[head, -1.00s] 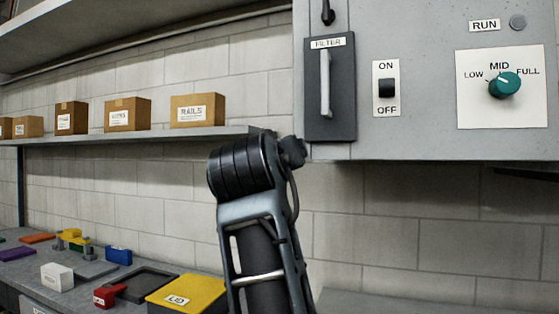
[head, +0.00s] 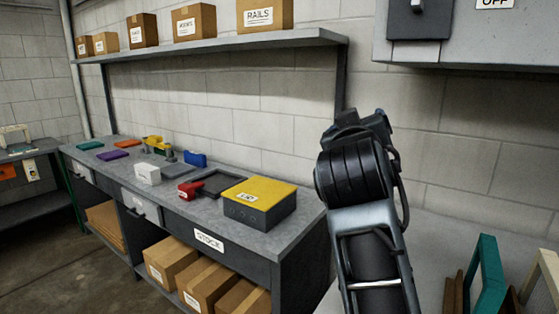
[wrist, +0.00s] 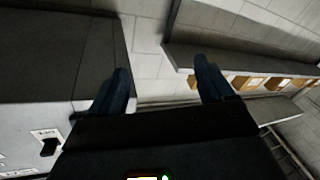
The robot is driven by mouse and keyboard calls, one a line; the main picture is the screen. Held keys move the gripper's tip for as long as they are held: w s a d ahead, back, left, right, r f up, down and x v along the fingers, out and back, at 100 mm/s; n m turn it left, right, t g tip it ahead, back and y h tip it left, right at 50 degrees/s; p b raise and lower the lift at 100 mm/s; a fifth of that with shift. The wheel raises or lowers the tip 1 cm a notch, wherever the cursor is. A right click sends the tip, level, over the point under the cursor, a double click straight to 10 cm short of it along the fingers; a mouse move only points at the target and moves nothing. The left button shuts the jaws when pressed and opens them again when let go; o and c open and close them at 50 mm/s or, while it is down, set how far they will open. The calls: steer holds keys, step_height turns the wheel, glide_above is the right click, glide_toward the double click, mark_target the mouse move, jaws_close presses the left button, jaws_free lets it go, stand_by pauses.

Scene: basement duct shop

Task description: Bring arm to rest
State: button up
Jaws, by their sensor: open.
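My gripper (wrist: 163,90) shows in the wrist view with its two dark fingers spread apart and nothing between them. Behind the fingers are the pale block wall, a shelf with cardboard boxes, and the grey cabinet. In the head view my arm stands raised at the right of the middle, in front of the wall and below the cabinet. My gripper's fingers are not visible in the head view.
A grey cabinet (head: 480,45) hangs at the upper right. A wall shelf (head: 215,45) holds cardboard boxes. The stock bench (head: 215,215) carries a yellow-lidded box (head: 260,195), a dark tray (head: 222,182) and small coloured parts. Upright frames (head: 490,280) stand at the lower right.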

steer(key=s+d+f+n+y, duration=0.1)
steer(key=s+f+y, duration=0.1)
steer(key=s+f, duration=0.65)
steer(key=s+d+f+n+g+y, duration=0.15)
steer(key=s+f, duration=0.35)
steer(key=f, duration=0.6)
steer(key=s+d+f+y, duration=0.1)
steer(key=s+f, duration=0.6)
steer(key=f, duration=0.3)
steer(key=s+d+f+y, duration=0.1)
steer(key=s+f, duration=0.1)
steer(key=s, duration=0.6)
steer(key=s+d+f+y, duration=0.1)
steer(key=s+f, duration=0.1)
steer(key=s, duration=0.6)
steer(key=s+r+m, duration=0.2)
steer(key=s, duration=0.6)
steer(key=s+d+r+m+g+h, duration=0.1)
steer(key=s+r+m, duration=0.1)
steer(key=s, duration=0.7)
steer(key=shift+s+d, duration=0.15)
steer(key=shift+s, duration=0.05)
